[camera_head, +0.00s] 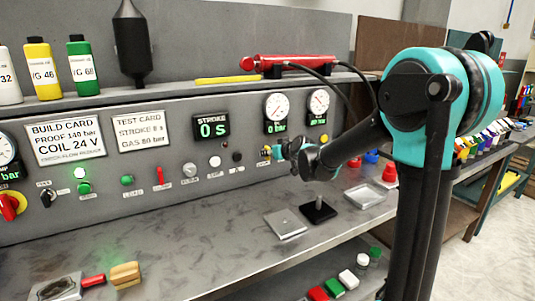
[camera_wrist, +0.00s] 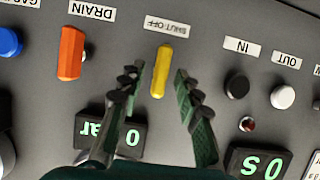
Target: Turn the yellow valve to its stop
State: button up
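The yellow valve (camera_wrist: 161,71) is a slim upright handle on the grey panel in the wrist view, with an upside-down SHUT OFF label above it. My gripper (camera_wrist: 159,74) is open, with one dark green finger on each side of the handle. Gaps show between the handle and both fingertips in the picture. I cannot tell how far the fingers are from the panel.
An orange handle (camera_wrist: 71,53) under DRAIN and a blue knob (camera_wrist: 9,42) are left of the valve. A black knob (camera_wrist: 237,86) and a white knob (camera_wrist: 283,97) are to the right. Digital displays (camera_wrist: 262,165) sit near my fingers. The bench (camera_head: 190,235) lies below the panel.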

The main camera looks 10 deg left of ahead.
jog(key=shift+x, duration=1.05)
jog(key=shift+c, duration=0.3)
grip_shut()
